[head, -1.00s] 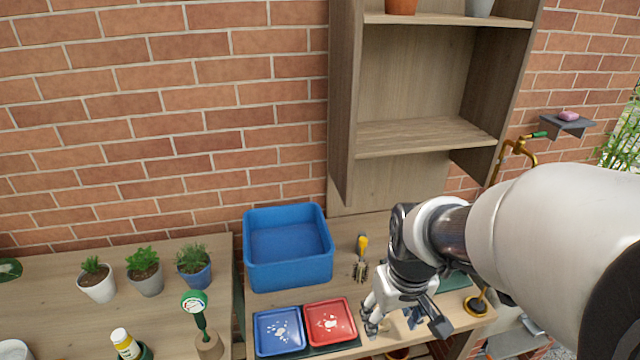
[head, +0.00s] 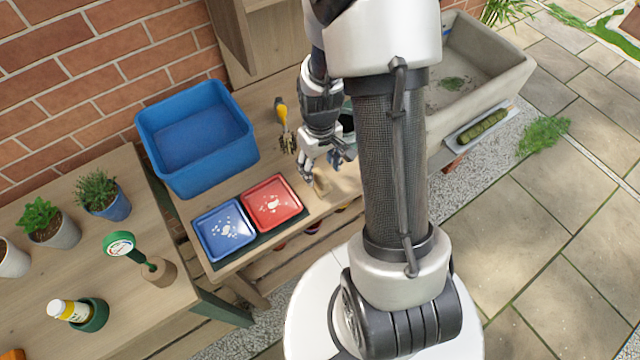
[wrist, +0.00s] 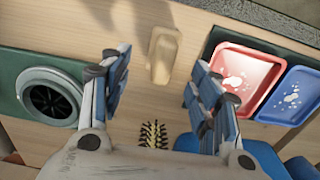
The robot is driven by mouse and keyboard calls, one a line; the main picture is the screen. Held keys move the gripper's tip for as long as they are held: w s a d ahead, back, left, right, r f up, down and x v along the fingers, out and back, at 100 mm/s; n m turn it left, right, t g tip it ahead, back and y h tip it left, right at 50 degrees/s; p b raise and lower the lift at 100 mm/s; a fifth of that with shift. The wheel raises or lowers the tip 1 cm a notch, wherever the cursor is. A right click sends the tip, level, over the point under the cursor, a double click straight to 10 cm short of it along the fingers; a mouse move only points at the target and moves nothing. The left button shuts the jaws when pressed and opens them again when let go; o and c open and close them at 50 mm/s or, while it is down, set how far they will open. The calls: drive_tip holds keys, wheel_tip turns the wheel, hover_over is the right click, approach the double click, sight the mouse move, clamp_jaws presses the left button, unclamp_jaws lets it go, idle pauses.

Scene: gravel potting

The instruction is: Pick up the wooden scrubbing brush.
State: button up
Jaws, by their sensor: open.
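The wooden scrubbing brush (wrist: 161,54) is a pale block lying on the bench in the wrist view, just beyond my fingertips and between their lines. Its bristles are not visible. In the head view, part of the brush (head: 320,184) shows just below my gripper (head: 325,163), right of the red tray. In the wrist view, my gripper (wrist: 160,85) is open, with its fingers spread left and right and nothing between the tips. I cannot tell its exact height above the brush.
A red tray (head: 272,201) and a blue tray (head: 224,232) lie left of the brush. A blue bin (head: 160,168) stands behind them. A yellow-handled brush (head: 282,113) lies near the bin. A round dark-centred fitting (wrist: 50,97) sits on green at the left in the wrist view.

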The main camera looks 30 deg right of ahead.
sight(320, 183)
wheel_tip(320, 183, down, 2)
drive_tip(key=shift+f, duration=0.1)
drive_tip(key=f+b, duration=0.2)
drive_tip(key=f, duration=0.1)
drive_tip(key=f+b, duration=0.1)
drive_tip(key=f, duration=0.1)
drive_tip(key=shift+s+a+f, duration=0.1)
drive_tip(key=shift+s, duration=0.2)
drive_tip(key=c, duration=1.2)
drive_tip(key=shift+r, duration=0.2)
wheel_tip(320, 183, up, 20)
drive_tip(key=p, duration=0.7)
drive_tip(key=shift+f, duration=0.1)
